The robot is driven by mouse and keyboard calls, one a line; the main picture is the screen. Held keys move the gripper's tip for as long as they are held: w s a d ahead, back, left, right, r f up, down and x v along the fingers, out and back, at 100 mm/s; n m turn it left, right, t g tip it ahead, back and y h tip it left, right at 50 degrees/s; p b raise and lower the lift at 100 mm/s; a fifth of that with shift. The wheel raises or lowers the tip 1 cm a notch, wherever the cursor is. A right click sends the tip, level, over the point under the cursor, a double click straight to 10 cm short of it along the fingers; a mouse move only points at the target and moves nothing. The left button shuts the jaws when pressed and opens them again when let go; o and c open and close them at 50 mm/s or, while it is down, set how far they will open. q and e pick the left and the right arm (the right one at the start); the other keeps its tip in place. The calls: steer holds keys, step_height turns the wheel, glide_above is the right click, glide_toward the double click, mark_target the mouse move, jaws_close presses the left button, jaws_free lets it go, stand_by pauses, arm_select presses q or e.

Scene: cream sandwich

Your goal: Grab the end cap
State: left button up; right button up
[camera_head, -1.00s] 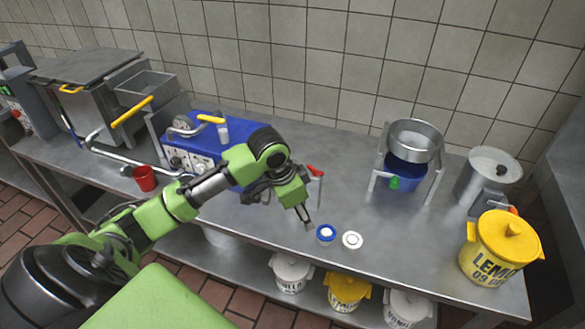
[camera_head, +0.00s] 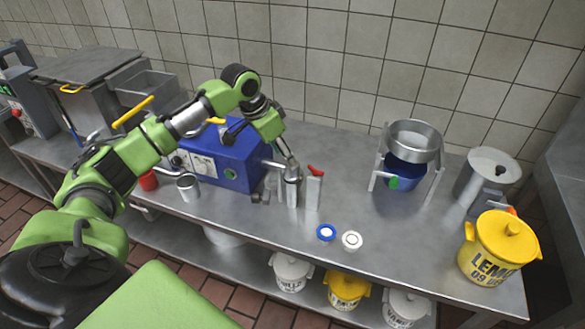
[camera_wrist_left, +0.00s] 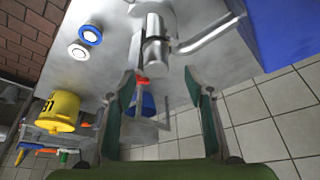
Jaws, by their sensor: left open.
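My left gripper (camera_head: 291,170) is open at the front end of the blue machine (camera_head: 228,165), by its metal pipe. In the left wrist view, my open fingers (camera_wrist_left: 160,75) point towards a metal cylindrical end piece (camera_wrist_left: 154,52), which shows between the fingertips; I cannot tell whether they touch it. In the head view the gripper partly hides this piece. A blue-rimmed round piece (camera_head: 326,232) and a white round piece (camera_head: 351,240) lie flat on the table, apart from the gripper. Which part is the end cap is not clear by looks. My right gripper is not in view.
A metal post (camera_head: 313,192) with a red handle (camera_head: 315,171) stands close right of the gripper. A metal cup (camera_head: 188,186) and red cup (camera_head: 148,180) stand left.

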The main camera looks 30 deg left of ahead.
arm_select(q)
steer(key=x, duration=0.2)
steer(key=p+x, duration=0.1)
steer(key=x, duration=0.2)
steer(key=shift+d+f, duration=0.25)
steer(key=shift+d, duration=0.1)
steer(key=shift+r, duration=0.1)
steer(key=c, duration=1.3)
